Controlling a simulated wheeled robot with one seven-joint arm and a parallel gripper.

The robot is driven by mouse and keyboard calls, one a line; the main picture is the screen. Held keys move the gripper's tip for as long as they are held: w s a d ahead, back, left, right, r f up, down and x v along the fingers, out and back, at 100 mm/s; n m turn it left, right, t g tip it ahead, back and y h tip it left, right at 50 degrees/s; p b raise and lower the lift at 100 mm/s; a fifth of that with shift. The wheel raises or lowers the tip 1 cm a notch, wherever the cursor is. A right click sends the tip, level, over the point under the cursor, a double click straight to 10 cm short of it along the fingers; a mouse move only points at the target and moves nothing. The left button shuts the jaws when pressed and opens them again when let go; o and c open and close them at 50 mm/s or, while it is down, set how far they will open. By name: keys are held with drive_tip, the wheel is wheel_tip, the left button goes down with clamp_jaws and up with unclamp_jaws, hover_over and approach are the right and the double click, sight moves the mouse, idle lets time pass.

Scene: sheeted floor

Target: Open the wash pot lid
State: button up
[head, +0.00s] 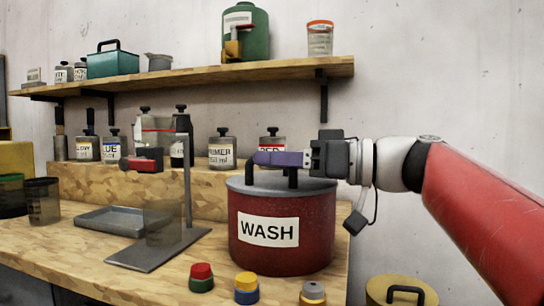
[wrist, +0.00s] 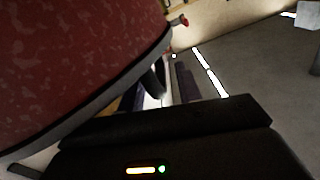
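The wash pot (head: 310,235) is a red speckled drum with a white WASH label, standing on the bench. Its flat grey lid (head: 325,186) lies on top, closed as far as I can see. A black arched handle (head: 292,178) stands on the lid. My gripper (head: 264,158) reaches in from the right, level, with its purple fingers at the handle's bar, hiding much of it. In the wrist view the red pot (wrist: 80,50) fills the left. The fingers stand apart there, with the dark handle (wrist: 156,82) between them and a bright gap beside it.
A metal stand (head: 188,190) with a grey tray (head: 110,218) is left of the pot. Small stacked caps (head: 246,288) line the front edge. Labelled tins (head: 222,152) stand behind, under a shelf (head: 200,77). A yellow lidded container (head: 400,290) is low at right.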

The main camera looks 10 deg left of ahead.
drive_tip(key=shift+a, duration=0.45)
clamp_jaws()
